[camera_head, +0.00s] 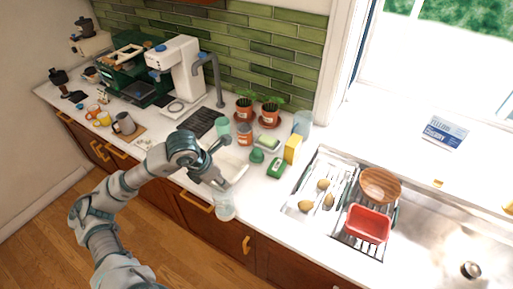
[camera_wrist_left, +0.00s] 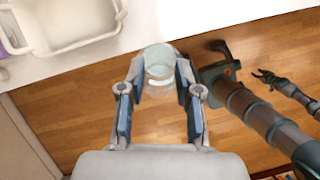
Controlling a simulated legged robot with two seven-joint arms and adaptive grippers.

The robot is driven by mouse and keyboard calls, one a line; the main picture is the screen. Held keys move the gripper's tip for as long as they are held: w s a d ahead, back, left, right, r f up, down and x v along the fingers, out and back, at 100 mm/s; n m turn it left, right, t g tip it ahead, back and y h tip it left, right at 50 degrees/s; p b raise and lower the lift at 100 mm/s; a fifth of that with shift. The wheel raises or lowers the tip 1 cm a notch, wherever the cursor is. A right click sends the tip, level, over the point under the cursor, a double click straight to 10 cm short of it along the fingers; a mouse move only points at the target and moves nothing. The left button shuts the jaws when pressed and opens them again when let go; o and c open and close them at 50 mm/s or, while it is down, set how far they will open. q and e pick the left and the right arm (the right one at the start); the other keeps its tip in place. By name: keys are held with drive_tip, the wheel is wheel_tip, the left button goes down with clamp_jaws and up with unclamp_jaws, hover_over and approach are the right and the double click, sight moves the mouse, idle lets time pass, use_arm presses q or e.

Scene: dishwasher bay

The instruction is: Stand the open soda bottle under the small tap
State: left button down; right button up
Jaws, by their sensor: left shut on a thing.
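My left gripper (camera_head: 218,186) is shut on a clear, see-through container (camera_head: 224,207), held off the front edge of the counter, above the floor. In the left wrist view the container (camera_wrist_left: 160,62) sits between the fingertips (camera_wrist_left: 160,85). I cannot tell for certain that it is the soda bottle. A grey curved tap (camera_head: 217,75) stands at the back of the counter, beside the white coffee machine (camera_head: 176,68). A dark claw-like part (camera_wrist_left: 268,77) low on the right of the left wrist view may be my right gripper; its jaw state is unclear.
A white basin (camera_head: 238,160) lies behind the gripper. A green box (camera_head: 276,168), a yellow block (camera_head: 293,149), a pale green cup (camera_head: 222,126) and potted plants (camera_head: 269,113) crowd around. A drying rack (camera_head: 313,215) and red tub (camera_head: 368,224) are to the right.

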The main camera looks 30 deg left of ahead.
use_arm(q)
drive_tip(key=w+d+f+p, duration=0.2)
drive_tip(key=w+d, duration=0.1)
drive_tip(key=w, duration=0.4)
drive_tip(key=w+d+f+p, duration=0.2)
drive_tip(key=w+p, duration=0.1)
drive_tip(key=w, duration=0.4)
drive_tip(key=shift+w+d+f+n+p, duration=0.3)
drive_tip(key=shift+w+d+f+p, duration=0.05)
drive_tip(key=shift+w+d+f, duration=0.05)
use_arm(e)
drive_tip(key=shift+w+a+r, duration=0.1)
drive_tip(key=shift+a+r, duration=0.05)
drive_tip(key=shift+r, duration=1.3)
drive_tip(key=shift+w+a+r, duration=0.1)
drive_tip(key=shift+a+r, duration=0.05)
drive_tip(key=shift+r, duration=1.25)
use_arm(q)
drive_tip(key=c, duration=0.8)
unclamp_jaws()
drive_tip(key=shift+a, duration=0.15)
use_arm(e)
drive_tip(key=shift+a, duration=0.2)
drive_tip(key=shift+a+r, duration=0.1)
